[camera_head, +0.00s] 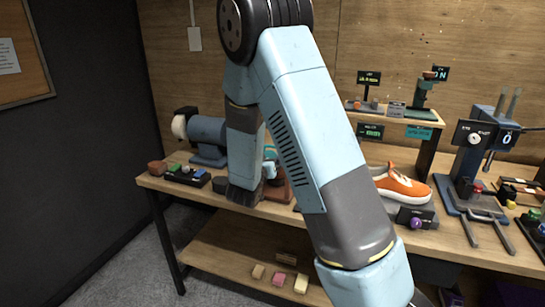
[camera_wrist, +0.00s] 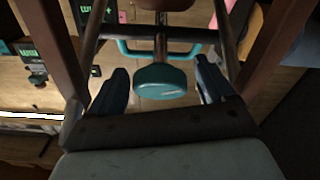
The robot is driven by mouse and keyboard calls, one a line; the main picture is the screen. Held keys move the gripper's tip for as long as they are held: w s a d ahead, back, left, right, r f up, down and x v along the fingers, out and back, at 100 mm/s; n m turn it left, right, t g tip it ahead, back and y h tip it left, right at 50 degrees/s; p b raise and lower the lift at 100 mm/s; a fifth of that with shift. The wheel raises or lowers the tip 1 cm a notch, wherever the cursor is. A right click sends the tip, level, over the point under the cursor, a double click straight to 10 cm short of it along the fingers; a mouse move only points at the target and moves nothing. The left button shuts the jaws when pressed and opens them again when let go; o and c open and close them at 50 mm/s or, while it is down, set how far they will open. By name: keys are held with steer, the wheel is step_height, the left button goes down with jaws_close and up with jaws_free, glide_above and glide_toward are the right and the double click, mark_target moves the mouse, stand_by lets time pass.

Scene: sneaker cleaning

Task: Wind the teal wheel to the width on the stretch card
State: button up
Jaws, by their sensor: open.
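The teal wheel (camera_wrist: 162,82) shows in the wrist view as a thick round knob on a dark shaft, with a teal bar behind it. My gripper (camera_wrist: 160,76) is open, with a dark finger on either side of the wheel. Gaps show between the fingers and the wheel; I cannot tell how far along the shaft the fingers reach. In the head view my arm hides most of this spot; a bit of a teal part (camera_head: 269,154) shows above a reddish-brown base (camera_head: 278,190). I cannot pick out the stretch card for sure.
An orange sneaker (camera_head: 405,186) sits on the bench right of my arm. A blue press (camera_head: 470,160) stands at the right, a blue grinder-like machine (camera_head: 207,135) at the left. Small signs with green text (camera_head: 371,131) stand behind. Blocks (camera_head: 279,280) lie on the lower shelf.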

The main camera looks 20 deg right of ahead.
steer(key=shift+x, duration=0.9)
